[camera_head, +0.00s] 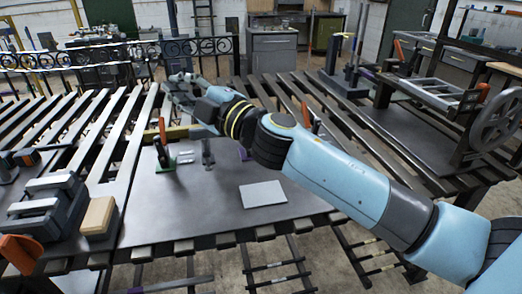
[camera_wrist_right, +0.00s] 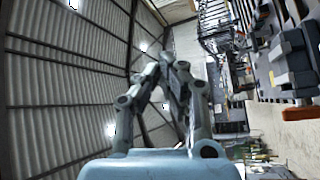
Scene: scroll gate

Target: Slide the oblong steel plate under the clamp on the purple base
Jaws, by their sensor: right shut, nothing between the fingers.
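A pale grey rectangular plate (camera_head: 263,194) lies flat on the dark sheet-metal work surface (camera_head: 215,215), near its front edge. A small purple part (camera_head: 243,154) shows just left of my right arm; most of whatever it belongs to is hidden behind the arm. An orange handle (camera_head: 306,116) stands up beyond the arm; I cannot tell whether it joins the purple part. My right gripper (camera_head: 176,84) is raised over the slatted table, away from the plate, shut and empty. Its fingers also show in the right wrist view (camera_wrist_right: 166,62), pointing toward the roof and wall. My left gripper is out of view.
A toggle clamp on a green base (camera_head: 165,155) stands left on the work surface, with a small grey fixture (camera_head: 207,152) beside it. A grey machine block (camera_head: 42,207) and a tan block (camera_head: 98,215) stand at the left. The front middle of the sheet is clear around the plate.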

